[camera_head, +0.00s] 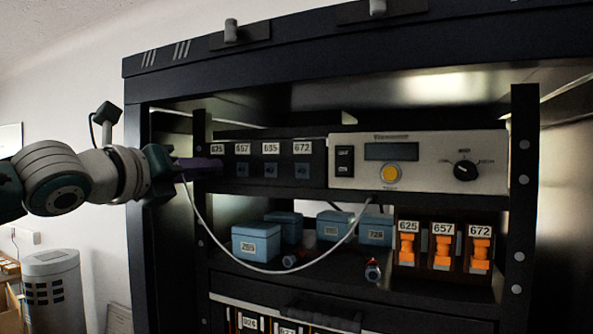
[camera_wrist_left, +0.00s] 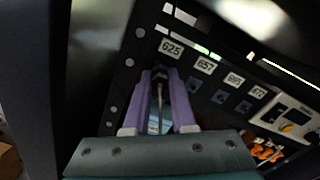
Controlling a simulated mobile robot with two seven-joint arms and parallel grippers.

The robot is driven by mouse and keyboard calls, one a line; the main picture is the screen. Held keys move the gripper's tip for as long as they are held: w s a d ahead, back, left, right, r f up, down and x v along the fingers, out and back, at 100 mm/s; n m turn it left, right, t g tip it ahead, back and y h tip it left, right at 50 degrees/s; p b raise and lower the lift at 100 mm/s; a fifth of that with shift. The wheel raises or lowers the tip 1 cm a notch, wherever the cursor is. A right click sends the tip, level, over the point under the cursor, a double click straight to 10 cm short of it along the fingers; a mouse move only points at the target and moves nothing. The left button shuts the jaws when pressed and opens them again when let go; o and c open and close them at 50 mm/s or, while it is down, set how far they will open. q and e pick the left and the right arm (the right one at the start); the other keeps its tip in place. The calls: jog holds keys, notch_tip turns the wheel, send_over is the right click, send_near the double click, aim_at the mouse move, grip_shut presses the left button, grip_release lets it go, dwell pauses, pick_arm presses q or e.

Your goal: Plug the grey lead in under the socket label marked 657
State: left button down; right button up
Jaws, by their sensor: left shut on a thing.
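A black panel in the rack carries a row of socket labels: 625, 657 (camera_head: 242,149), a third that is hard to read, and 672. A dark socket (camera_head: 242,169) sits under the label 657; that label also shows in the wrist view (camera_wrist_left: 205,65). My left gripper (camera_head: 212,165) has purple fingers and is shut on the grey lead (camera_head: 262,268). Its fingertips (camera_wrist_left: 160,78) appear just below the label 625, left of 657, and hide the socket there. The lead hangs in a loop to below the cream instrument. Whether its plug touches the panel cannot be told.
The cream instrument (camera_head: 418,162) with a yellow button and dial stands right of the sockets. Blue boxes (camera_head: 256,243) and orange switches (camera_head: 442,250) are on the shelf below. The rack's left post (camera_head: 200,215) is close to my left gripper.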

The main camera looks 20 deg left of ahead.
pick_arm(q)
jog(key=shift+n+p, duration=0.45)
jog(key=shift+n, duration=1.55)
jog(key=shift+n, duration=0.4)
jog(key=shift+n+p, duration=0.45)
jog(key=shift+n, duration=1.15)
jog(key=shift+n+p, duration=0.5)
jog(key=shift+n, duration=1.5)
